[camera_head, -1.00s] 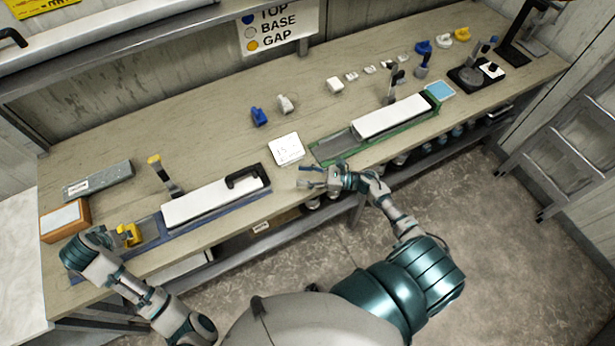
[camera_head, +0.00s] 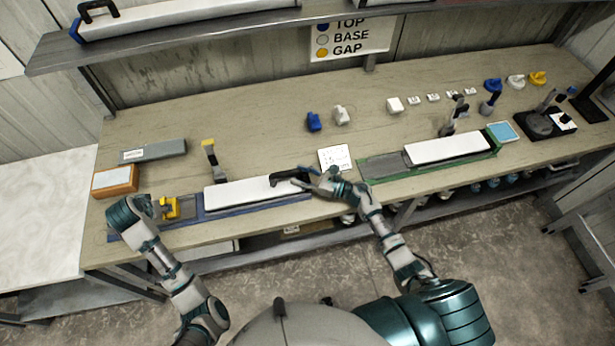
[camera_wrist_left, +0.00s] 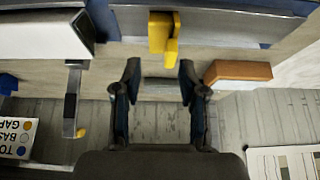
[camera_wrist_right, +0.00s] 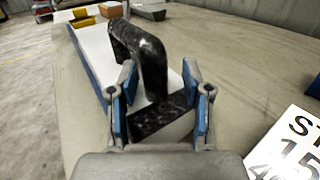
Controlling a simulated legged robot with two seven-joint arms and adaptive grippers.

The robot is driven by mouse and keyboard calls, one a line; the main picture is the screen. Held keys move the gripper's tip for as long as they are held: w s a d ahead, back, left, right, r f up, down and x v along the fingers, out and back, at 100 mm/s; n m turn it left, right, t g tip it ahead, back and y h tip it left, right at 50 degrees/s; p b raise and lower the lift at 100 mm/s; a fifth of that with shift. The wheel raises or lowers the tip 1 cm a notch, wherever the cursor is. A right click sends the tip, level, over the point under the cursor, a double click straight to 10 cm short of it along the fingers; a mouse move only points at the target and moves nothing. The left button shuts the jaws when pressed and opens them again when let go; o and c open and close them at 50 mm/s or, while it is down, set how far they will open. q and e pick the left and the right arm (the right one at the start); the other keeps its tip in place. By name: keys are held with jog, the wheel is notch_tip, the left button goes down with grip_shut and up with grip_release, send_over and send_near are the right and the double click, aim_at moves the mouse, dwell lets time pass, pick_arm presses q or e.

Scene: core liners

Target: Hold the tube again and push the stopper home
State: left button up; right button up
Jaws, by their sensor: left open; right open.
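The tube (camera_head: 240,193) is a long white piece lying in a blue tray (camera_head: 205,215). A black arched handle (camera_head: 288,178) stands at its right end and fills the middle of the right wrist view (camera_wrist_right: 150,60). A yellow stopper (camera_head: 171,208) sits in the tray, apart from the tube's left end. My right gripper (camera_head: 308,180) is open at the black handle, its fingers (camera_wrist_right: 160,92) on either side of the handle's near end. My left gripper (camera_head: 153,207) is open by the stopper, which shows beyond and between its fingertips (camera_wrist_left: 160,68) in the left wrist view.
A grey-and-yellow clamp (camera_head: 213,160) stands behind the tube. An orange block (camera_head: 115,181) and a grey box (camera_head: 153,151) lie at the left. A white number card (camera_head: 335,158) lies right of the handle. A green tray (camera_head: 385,168) with another white piece is farther right.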

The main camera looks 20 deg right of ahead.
jog(key=shift+a, duration=0.3)
jog(key=shift+c, duration=1)
jog(key=shift+a+r, duration=0.1)
jog(key=shift+a, duration=0.15)
grip_shut()
pick_arm(q)
jog(key=shift+a+f, duration=0.1)
jog(key=shift+a, duration=0.45)
jog(key=shift+d, duration=0.25)
pick_arm(e)
jog(key=shift+d, duration=0.3)
